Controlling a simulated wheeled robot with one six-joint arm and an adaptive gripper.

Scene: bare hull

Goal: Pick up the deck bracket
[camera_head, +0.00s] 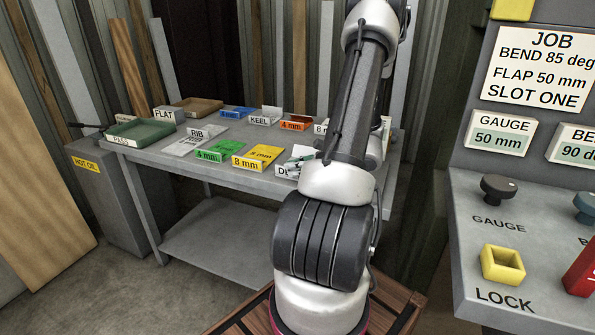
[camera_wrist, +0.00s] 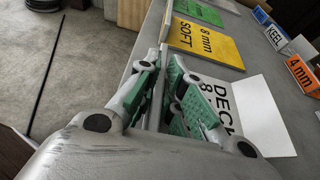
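The deck bracket (camera_wrist: 268,118) is a pale bent plate marked "DECK 8" in the wrist view. It rests on the grey bench, right of my gripper. In the head view, its label (camera_head: 285,172) shows at the bench's front edge, partly hidden by my arm. My gripper (camera_wrist: 161,82) has green finger pads, set apart, beside the bracket's left side. A thin grey strip shows between the fingers; I cannot tell whether it is the bench edge or part of the bracket.
The yellow 8 mm plate (camera_head: 262,153) and green 4 mm plate (camera_head: 222,150) lie left of the bracket on the bench (camera_head: 185,157). KEEL (camera_head: 263,116) and orange 4 mm (camera_head: 295,123) pieces stand behind. A control panel (camera_head: 470,230) is at the right.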

